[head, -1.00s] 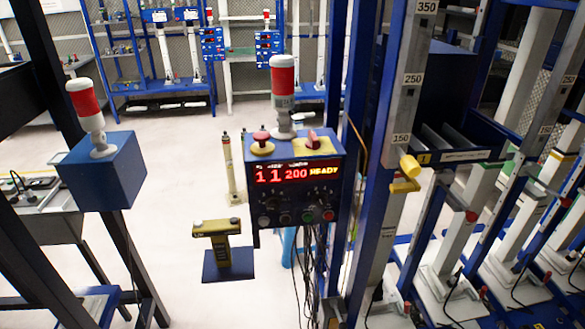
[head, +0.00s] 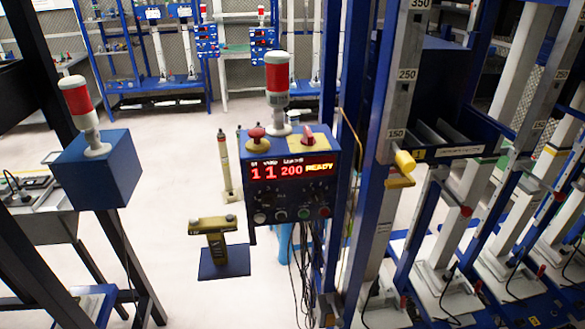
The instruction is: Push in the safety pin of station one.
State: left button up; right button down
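The yellow safety pin (head: 404,161) sticks out toward me from the side of a tall grey upright (head: 384,200), just below the 150 mark. A yellow block (head: 400,181) sits beneath it. A small yellow plate that seems to read 1 is beside the pin. How deep the pin sits cannot be told. Left of the upright, a blue control box (head: 289,190) shows red and yellow digits and the word READY. Neither of my grippers is in view.
A red-and-white signal lamp (head: 278,85) tops the control box, between two red knobs. Another lamp (head: 77,97) stands on a blue box (head: 98,172) at left. Cables hang below the control box. More blue frames with white columns stand at right. Pale floor (head: 180,150) is open behind.

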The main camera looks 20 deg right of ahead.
aim_at(466, 211)
jog(key=z, duration=1.95)
